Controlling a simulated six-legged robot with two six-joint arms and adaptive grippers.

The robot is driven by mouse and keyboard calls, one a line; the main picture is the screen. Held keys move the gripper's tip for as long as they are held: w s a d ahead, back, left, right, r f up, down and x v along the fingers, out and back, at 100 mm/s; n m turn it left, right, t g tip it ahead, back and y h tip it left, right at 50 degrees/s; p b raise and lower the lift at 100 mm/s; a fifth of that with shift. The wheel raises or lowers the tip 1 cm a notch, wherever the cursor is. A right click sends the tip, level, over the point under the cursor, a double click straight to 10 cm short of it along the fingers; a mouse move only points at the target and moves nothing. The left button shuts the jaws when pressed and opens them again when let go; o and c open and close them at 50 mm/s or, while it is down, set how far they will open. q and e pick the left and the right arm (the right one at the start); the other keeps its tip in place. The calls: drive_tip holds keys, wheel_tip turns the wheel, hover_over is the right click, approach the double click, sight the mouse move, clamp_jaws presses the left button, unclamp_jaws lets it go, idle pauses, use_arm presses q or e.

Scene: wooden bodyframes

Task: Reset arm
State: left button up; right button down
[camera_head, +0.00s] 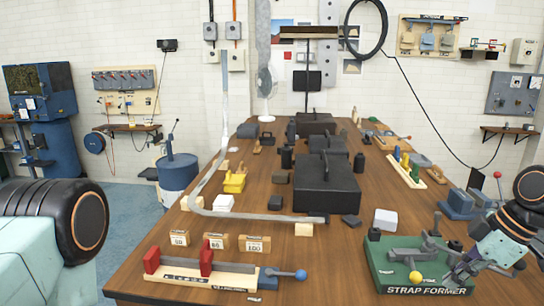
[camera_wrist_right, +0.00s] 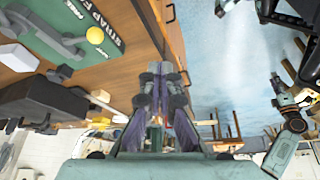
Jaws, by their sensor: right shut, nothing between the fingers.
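My right gripper (camera_head: 462,272) is at the lower right of the head view, low over the right side of the green strap former (camera_head: 385,262). In the right wrist view its two fingers (camera_wrist_right: 160,72) are together with nothing between them. The strap former shows there at the upper left, apart from the fingers (camera_wrist_right: 108,32). My left gripper is out of the head view; only a teal and black part of my own body fills the left edge.
The long wooden table (camera_head: 270,185) holds a black box (camera_head: 327,185), a bent metal strap (camera_head: 190,200), a clamp tool with red blocks (camera_head: 205,275) and several labelled wooden blocks (camera_head: 215,241). A yellow ball (camera_head: 416,277) sits on the strap former. Blue floor lies left of the table.

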drive_tip(key=w+a+m+t, duration=0.3)
drive_tip(key=w+a+m, duration=0.2)
drive_tip(key=w+m, duration=0.1)
drive_tip(key=s+a+f+m+t+h+b, duration=0.1)
drive_tip(key=s+a+f+m+b, duration=0.2)
drive_tip(key=f, duration=0.5)
drive_tip(key=s+a+f+m+b, duration=0.2)
drive_tip(key=f+m, duration=0.1)
drive_tip(key=f, duration=0.4)
use_arm(q)
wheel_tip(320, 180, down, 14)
drive_tip(key=b, duration=0.9)
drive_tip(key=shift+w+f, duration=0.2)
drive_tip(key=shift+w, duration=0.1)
use_arm(e)
drive_tip(key=s+a+f+g+h, duration=0.1)
drive_tip(key=s+a+f+g, duration=0.1)
drive_tip(key=s+f, duration=1.1)
drive_tip(key=s+a+f+g+h, duration=0.1)
drive_tip(key=s+f+g, duration=0.3)
drive_tip(key=s+f, duration=0.9)
drive_tip(key=s, duration=0.2)
drive_tip(key=shift+s+a+h, duration=0.3)
drive_tip(key=shift+s+a, duration=0.05)
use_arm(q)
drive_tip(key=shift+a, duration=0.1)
